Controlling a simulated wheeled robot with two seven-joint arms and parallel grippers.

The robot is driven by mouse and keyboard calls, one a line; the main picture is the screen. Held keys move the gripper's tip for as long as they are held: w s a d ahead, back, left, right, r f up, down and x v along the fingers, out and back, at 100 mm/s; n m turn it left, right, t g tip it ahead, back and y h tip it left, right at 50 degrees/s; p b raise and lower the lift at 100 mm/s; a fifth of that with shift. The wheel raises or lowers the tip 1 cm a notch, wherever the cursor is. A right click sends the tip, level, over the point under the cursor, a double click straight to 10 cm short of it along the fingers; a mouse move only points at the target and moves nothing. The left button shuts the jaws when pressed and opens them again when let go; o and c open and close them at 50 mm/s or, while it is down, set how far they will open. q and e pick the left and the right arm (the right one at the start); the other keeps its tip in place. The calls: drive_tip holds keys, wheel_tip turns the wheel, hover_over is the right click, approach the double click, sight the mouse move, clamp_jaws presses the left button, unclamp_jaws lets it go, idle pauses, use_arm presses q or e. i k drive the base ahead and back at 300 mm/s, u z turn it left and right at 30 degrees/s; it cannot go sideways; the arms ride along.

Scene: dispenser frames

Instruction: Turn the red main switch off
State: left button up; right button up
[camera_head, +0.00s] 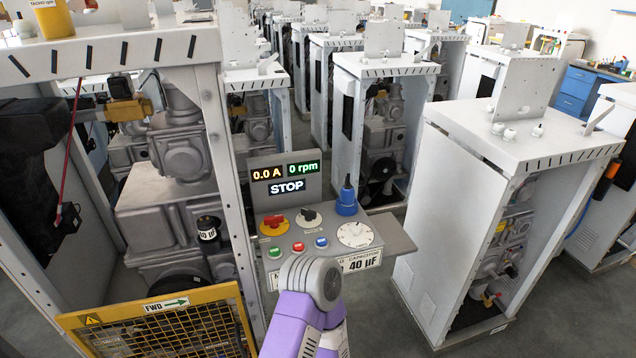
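The red main switch (273,221) is a red rotary knob on a yellow plate at the left of the grey sloped control panel (375,232). Its exact knob direction is too small to read. The display (287,177) above the panel reads 0.0 A, 0 rpm and STOP. One of my arms, purple with a grey rounded joint, rises from the bottom middle and covers the panel's lower front edge. It is below and right of the red switch, apart from it in the picture. No gripper fingers show, and nothing is seen touching the switch.
The panel also holds a black knob (308,216), a white dial (355,234), a blue bottle-like object (347,202) and small coloured buttons. A yellow mesh guard (165,325) stands at lower left. A white cabinet (480,200) stands right, with grey floor between.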

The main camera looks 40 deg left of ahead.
sight(273, 221)
drive_tip(key=i, duration=0.45)
drive_tip(key=u, duration=0.85)
